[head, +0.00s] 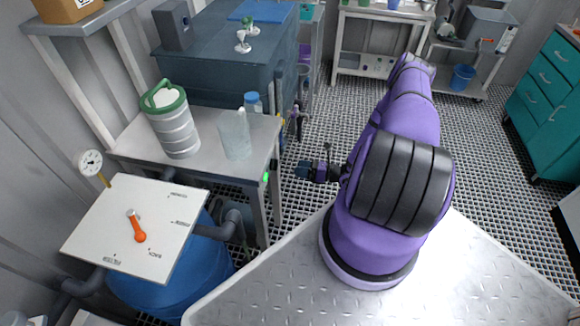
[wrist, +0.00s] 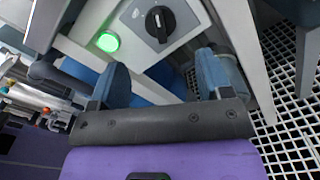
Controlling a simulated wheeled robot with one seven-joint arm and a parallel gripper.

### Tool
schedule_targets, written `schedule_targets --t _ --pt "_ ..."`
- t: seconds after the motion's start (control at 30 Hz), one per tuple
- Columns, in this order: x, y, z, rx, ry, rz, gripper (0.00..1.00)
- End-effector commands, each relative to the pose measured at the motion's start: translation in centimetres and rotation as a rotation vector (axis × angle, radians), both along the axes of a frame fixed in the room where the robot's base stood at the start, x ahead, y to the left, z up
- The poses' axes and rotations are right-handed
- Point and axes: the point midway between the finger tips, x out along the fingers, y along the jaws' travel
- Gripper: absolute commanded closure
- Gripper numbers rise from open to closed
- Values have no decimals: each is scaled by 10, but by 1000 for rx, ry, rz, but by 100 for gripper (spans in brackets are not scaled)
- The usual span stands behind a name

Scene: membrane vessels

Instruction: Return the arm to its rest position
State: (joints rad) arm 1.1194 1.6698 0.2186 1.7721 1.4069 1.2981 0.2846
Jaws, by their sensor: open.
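My purple arm (head: 398,140) rises from my diamond-plate base, with its dark banded joint towards the camera. My gripper (head: 303,169) extends left from the arm, over the floor grating and to the right of the grey table. In the wrist view my gripper (wrist: 160,85) shows two blue-grey fingers spread apart with nothing between them. Beyond the fingers is a panel with a black rotary knob (wrist: 159,22) and a lit green button (wrist: 108,41). The fingers appear apart from both.
The grey table (head: 205,172) holds a ribbed canister with a green rim (head: 172,125) and a translucent jug (head: 235,135). A white board (head: 170,225) with an orange-handled valve (head: 138,232) covers a blue barrel (head: 170,285). Teal drawers (head: 550,90) stand right. Floor grating (head: 485,150) right of my arm is clear.

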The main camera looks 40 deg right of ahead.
Motion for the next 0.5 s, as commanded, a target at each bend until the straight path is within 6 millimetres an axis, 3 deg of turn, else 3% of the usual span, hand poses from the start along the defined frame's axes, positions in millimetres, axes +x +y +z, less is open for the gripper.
schedule_targets --t 0.2,0.5 --pt "-12 -9 0 -1 1 0 28" --pt "-12 -9 0 -1 1 1 28"
